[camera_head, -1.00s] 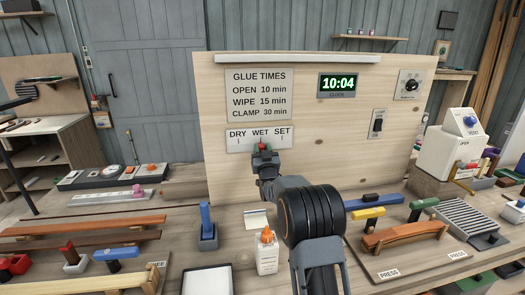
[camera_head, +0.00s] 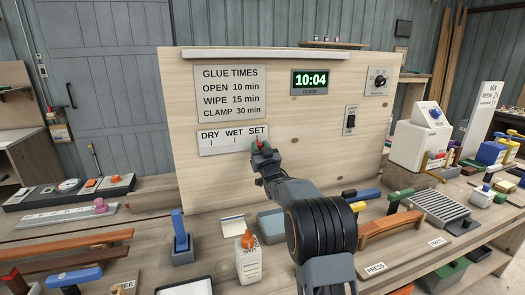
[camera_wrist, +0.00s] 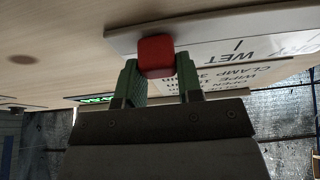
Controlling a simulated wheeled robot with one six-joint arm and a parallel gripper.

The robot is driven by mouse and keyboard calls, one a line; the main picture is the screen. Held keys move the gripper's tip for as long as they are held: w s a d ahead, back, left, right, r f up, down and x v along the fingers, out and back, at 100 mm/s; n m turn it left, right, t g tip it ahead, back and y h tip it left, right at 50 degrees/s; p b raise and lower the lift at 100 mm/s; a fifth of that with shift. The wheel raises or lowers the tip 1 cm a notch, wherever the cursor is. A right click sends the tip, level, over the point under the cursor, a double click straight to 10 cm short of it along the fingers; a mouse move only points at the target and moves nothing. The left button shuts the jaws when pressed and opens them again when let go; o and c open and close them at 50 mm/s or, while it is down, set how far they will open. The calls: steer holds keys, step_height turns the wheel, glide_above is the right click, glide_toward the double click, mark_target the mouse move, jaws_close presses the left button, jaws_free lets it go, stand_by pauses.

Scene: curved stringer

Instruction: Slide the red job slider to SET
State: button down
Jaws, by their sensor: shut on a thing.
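The red job slider (camera_wrist: 156,56) sits between the two green fingertips of my gripper (camera_wrist: 162,80) in the wrist view, and the gripper is shut on it. In the head view my gripper (camera_head: 264,152) is at the right end of the white DRY WET SET plate (camera_head: 222,141), just below the word SET. A little of the red slider (camera_head: 260,145) shows there between the fingers. The SET mark is hidden behind the gripper and slider. The DRY and WET marks are clear of it.
The plate is on an upright wooden board (camera_head: 300,130) with a glue-times sign (camera_head: 230,92), a clock (camera_head: 310,82), a switch (camera_head: 350,120) and a dial (camera_head: 378,81). A glue bottle (camera_head: 248,262) and a blue-handled tool (camera_head: 180,232) stand on the bench below.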

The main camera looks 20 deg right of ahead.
steer(key=shift+d, duration=0.15)
steer(key=c, duration=0.8)
jaws_free()
steer(key=shift+o, duration=0.2)
steer(key=b+v, duration=0.3)
steer(key=v, duration=1)
steer(key=shift+s+f, duration=0.15)
steer(key=shift+s, duration=0.25)
